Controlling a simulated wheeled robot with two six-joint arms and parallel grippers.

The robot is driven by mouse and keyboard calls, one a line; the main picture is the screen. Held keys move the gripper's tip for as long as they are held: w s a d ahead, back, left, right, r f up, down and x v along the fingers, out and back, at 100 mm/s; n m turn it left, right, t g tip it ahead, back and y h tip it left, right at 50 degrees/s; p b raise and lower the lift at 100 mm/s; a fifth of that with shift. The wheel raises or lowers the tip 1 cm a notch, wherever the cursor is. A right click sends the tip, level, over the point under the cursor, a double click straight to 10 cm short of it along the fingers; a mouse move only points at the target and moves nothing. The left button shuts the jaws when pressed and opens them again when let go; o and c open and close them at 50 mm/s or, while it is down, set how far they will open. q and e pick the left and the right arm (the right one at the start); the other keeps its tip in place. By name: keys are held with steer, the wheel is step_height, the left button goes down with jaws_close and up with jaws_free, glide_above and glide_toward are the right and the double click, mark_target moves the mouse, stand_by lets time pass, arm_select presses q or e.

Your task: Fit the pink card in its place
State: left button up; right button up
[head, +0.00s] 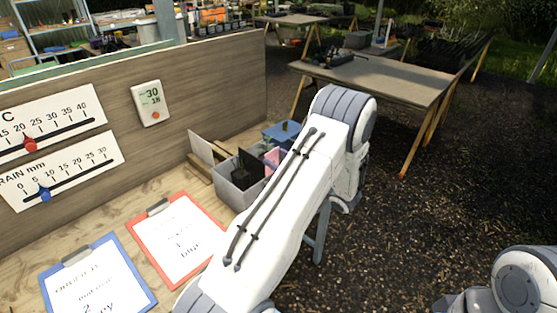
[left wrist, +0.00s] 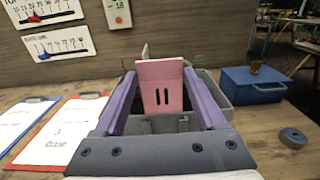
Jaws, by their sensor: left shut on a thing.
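The pink card (left wrist: 161,84) stands upright between the purple fingers of my left gripper (left wrist: 160,88), which is shut on it. Two dark slots show low on the card. In the head view a bit of pink card (head: 272,156) shows beside my arm, which hides my left gripper there. A grey divided box (head: 226,188) stands on the bench with dark cards (head: 249,170) in it. In the left wrist view the grey box (left wrist: 219,88) is behind the card and fingers, largely hidden. I cannot tell whether the card touches it. My right gripper is out of view.
A blue box (left wrist: 254,86) and a grey ring (left wrist: 293,138) are to the right. A white card (head: 200,147) stands behind the grey box. Red (head: 180,238) and blue (head: 98,276) clipboards lie left. A wooden panel (head: 225,85) closes the back.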

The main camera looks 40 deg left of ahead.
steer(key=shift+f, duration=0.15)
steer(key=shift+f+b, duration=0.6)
steer(key=shift+b, duration=0.15)
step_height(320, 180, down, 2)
steer(key=shift+b, duration=1)
